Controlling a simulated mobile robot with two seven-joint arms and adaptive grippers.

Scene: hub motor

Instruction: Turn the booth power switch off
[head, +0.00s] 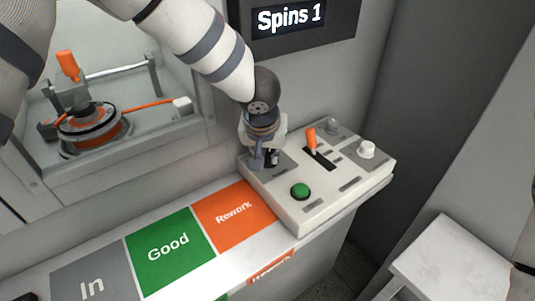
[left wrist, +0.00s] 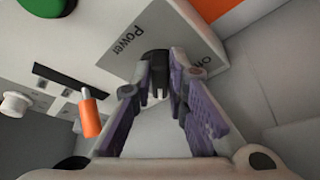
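The white control panel (head: 330,205) stands on the ledge at the centre right. My left gripper (head: 265,160) points down over the panel's left part and mostly hides the power switch in the head view. In the left wrist view a black power switch (left wrist: 155,66) stands out of a grey plate marked "Power" (left wrist: 128,42). The purple-padded fingers of my left gripper (left wrist: 160,80) are on either side of the switch, with a gap between them. Firm contact cannot be told. My right gripper is not in view.
The panel also has an orange lever (head: 311,140), a green button (head: 300,191) and a white knob (head: 367,149). Mats marked "In" (head: 92,287), "Good" (head: 168,243) and "Rework" (head: 233,212) lie to the left. A motor in a fixture (head: 90,125) sits in the booth. A screen (head: 290,17) reads "Spins 1".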

